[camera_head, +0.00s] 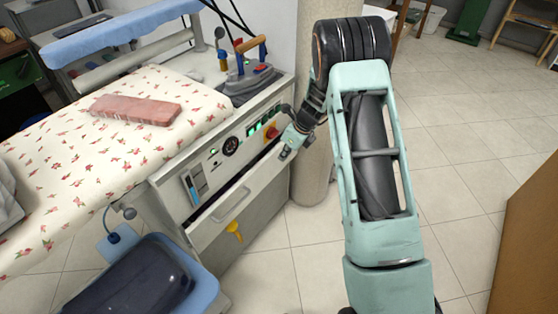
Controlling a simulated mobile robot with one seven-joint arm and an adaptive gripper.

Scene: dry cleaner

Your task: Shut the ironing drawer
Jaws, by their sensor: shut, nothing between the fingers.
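The ironing station (175,185) stands at the left of the head view, with a control panel on its front. The ironing drawer (222,212) is the long pale front below that panel; it appears to stick out a little from the cabinet, but how far is hard to tell. My gripper (285,153) is shut and empty, by the right end of the drawer front, just below the red knob. Whether it touches the drawer cannot be told. My wrist and arm hide what is behind them.
A round column (311,175) stands close to my gripper.

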